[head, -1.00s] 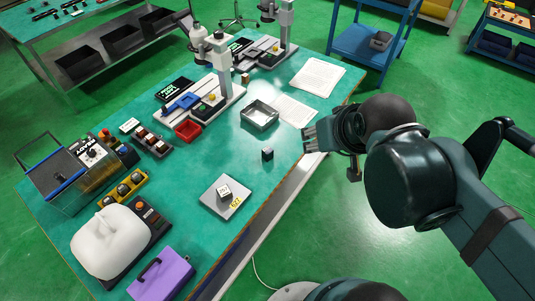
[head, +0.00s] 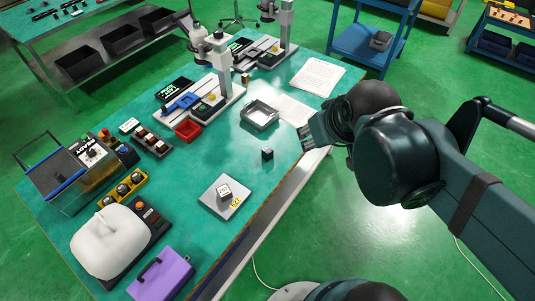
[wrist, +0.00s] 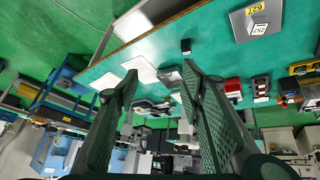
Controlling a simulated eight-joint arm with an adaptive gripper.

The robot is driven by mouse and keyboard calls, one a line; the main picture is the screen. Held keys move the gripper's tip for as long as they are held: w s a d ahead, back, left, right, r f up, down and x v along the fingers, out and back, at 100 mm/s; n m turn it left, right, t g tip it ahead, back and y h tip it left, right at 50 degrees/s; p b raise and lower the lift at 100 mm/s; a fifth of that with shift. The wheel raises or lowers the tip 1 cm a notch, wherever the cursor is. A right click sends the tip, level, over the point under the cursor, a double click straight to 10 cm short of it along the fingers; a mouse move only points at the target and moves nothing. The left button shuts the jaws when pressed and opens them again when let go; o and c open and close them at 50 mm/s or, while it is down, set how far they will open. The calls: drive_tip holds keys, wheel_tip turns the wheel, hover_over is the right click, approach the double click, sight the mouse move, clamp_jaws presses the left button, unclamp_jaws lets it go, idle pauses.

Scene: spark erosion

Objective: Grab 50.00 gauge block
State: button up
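A small dark block (head: 267,154) stands alone on the green table top, and it also shows in the wrist view (wrist: 186,46). A second small block with a pale marked face (head: 224,192) sits on a grey plate (head: 212,206) with a yellow label; it also shows in the wrist view (wrist: 259,28). The markings are too small to read surely, so I cannot tell which block is the 50.00 one. My gripper (head: 304,137) is over the table's right edge, right of the dark block and apart from it. In the wrist view its two fingers (wrist: 160,68) are spread, with nothing held.
A metal tray (head: 259,116), a red bin (head: 187,131) and papers (head: 318,76) lie behind the dark block. Measuring stands (head: 222,75) rise farther back. A purple case (head: 161,275) is at the near end. The table around the dark block is clear.

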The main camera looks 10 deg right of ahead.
drive_tip(key=w+a+f+n+g, duration=0.1)
drive_tip(key=w+a+f+n, duration=0.15)
drive_tip(key=w+n, duration=0.4)
drive_tip(key=n+g+h, duration=0.3)
drive_tip(key=n+h, duration=0.1)
drive_tip(key=n, duration=1.2)
approach(268, 150)
drive_tip(key=shift+b+x, duration=0.35)
drive_tip(key=shift+x, duration=0.9)
drive_tip(key=shift+d, duration=0.2)
drive_tip(key=shift+x, duration=1.2)
